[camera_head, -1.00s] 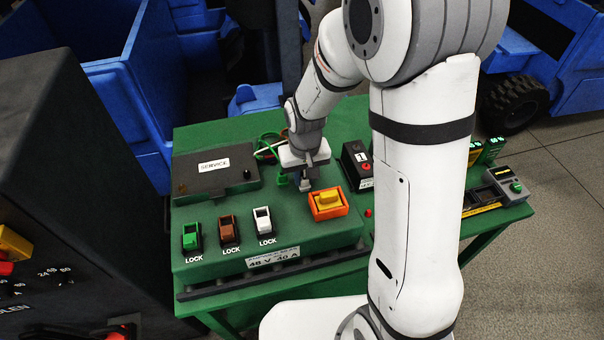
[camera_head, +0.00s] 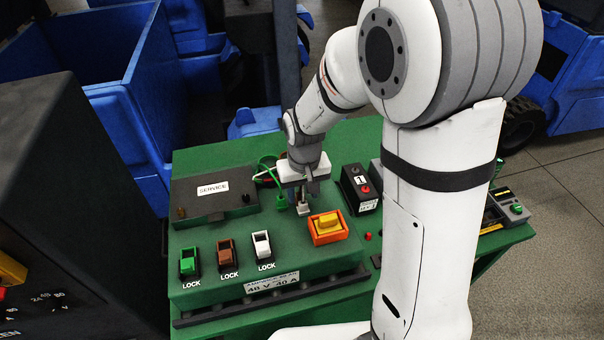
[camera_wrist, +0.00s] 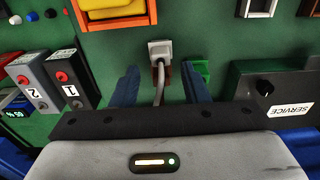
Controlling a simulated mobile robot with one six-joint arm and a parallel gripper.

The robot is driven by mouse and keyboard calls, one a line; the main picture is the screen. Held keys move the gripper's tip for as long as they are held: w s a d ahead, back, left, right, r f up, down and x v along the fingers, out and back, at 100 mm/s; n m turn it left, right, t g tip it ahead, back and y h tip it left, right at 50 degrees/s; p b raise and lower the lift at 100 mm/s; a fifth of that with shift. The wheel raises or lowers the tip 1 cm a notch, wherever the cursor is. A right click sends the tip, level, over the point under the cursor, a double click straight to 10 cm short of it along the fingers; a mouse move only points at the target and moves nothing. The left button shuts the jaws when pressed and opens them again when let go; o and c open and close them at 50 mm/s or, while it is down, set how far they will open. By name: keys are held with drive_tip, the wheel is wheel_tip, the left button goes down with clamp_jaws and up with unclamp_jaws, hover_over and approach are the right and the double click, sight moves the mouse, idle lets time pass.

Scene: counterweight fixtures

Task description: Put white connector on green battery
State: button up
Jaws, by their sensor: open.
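A small white connector (camera_wrist: 161,48) with a pale cable shows in the wrist view, with a brown part just below it. It also shows in the head view as a small pale piece (camera_head: 303,208) on the green housing. My gripper (camera_wrist: 160,72) is open; its blue fingers stand on either side of the cable, and the connector's head shows beyond the tips. The fingers hold nothing visible. A green connector (camera_wrist: 202,72) is beside the right finger. The green housing (camera_head: 215,288) carries a 48 V 40 A label; I cannot tell whether it is the green battery.
Green, brown and white LOCK switches (camera_head: 227,255) line the housing's front. An orange block with a yellow top (camera_head: 327,229) sits right of the connector. A black SERVICE box (camera_head: 213,195) is left. Boxes numbered 1 (camera_wrist: 70,85) and 2 (camera_wrist: 40,87) stand nearby.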

sight(303, 202)
wheel_tip(303, 202, up, 9)
drive_tip(key=s+d+r+m+t, duration=0.1)
drive_tip(key=s+d+r, duration=0.1)
drive_tip(key=s+d, duration=0.3)
drive_tip(key=s+d+r+m+t, duration=0.1)
drive_tip(key=s+d+r, duration=0.2)
drive_tip(key=s+d, duration=0.3)
drive_tip(key=s, duration=0.4)
drive_tip(key=shift+s+r+t+b, duration=0.3)
drive_tip(key=shift+t+b, duration=0.05)
drive_tip(key=shift+t, duration=0.05)
